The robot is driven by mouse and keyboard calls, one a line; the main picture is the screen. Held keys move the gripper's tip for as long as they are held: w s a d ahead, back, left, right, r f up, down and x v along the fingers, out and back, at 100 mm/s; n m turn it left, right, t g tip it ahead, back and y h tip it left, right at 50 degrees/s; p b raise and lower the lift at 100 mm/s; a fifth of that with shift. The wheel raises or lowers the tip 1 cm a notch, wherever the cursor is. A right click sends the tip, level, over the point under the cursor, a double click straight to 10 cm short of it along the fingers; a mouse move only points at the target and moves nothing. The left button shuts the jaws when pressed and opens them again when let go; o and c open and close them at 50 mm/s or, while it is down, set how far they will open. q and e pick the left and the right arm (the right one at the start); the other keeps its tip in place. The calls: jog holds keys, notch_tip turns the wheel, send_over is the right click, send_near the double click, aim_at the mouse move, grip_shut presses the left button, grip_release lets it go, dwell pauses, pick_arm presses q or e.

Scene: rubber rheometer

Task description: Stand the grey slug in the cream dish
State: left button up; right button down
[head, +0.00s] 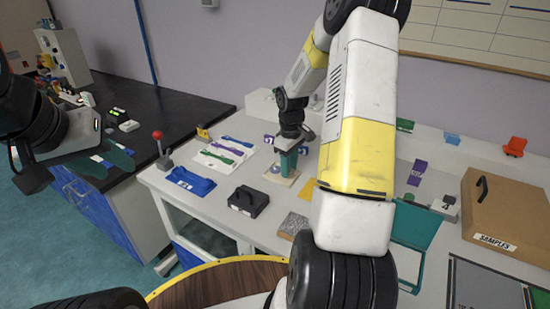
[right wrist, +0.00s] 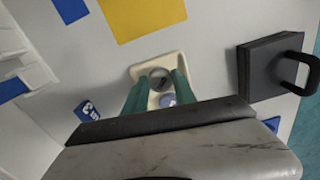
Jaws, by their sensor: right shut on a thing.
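The cream dish (head: 269,175) lies on the white bench in the head view. It also shows in the right wrist view (right wrist: 139,73). My right gripper (head: 286,172) points down over the dish, its teal fingers at dish height. It is shut on the grey slug (right wrist: 160,77), a round grey end seen between the fingertips in the right wrist view. The slug appears within the dish's outline; whether it touches the dish floor cannot be told. A bluish-purple disc (right wrist: 168,100) shows nearer the gripper body. My left gripper (head: 104,159) is open and empty, over the dark counter's front side.
A black block with a handle (head: 248,201) stands in front of the dish. A yellow sheet (right wrist: 142,15) lies close beside it. A brown samples case (head: 505,215) sits at the far right.

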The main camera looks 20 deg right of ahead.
jog(key=shift+f, duration=0.6)
jog(key=shift+f, duration=0.15)
jog(key=c, duration=1.3)
grip_release()
notch_tip(320, 180, up, 12)
jog(key=s+a+r+m+t, duration=0.1)
jog(key=s+a+r, duration=0.25)
jog(key=r, duration=0.25)
jog(key=s+a+r+m+t, duration=0.1)
jog(key=s+a+r+t, duration=0.15)
jog(key=s+r, duration=0.3)
jog(key=shift+s+a+r+m+t+y, duration=0.4)
jog(key=shift+s+a+r+m, duration=0.6)
jog(key=shift+s, duration=1.35)
jog(key=shift+s+a+r+m+t+y, duration=0.5)
jog(key=shift+s+a, duration=0.75)
jog(key=shift+s, duration=1.05)
jog(key=shift+s+a+r+m+t+y, duration=0.2)
jog(key=shift+s+a+r+m+t, duration=0.65)
jog(key=shift+s, duration=1.5)
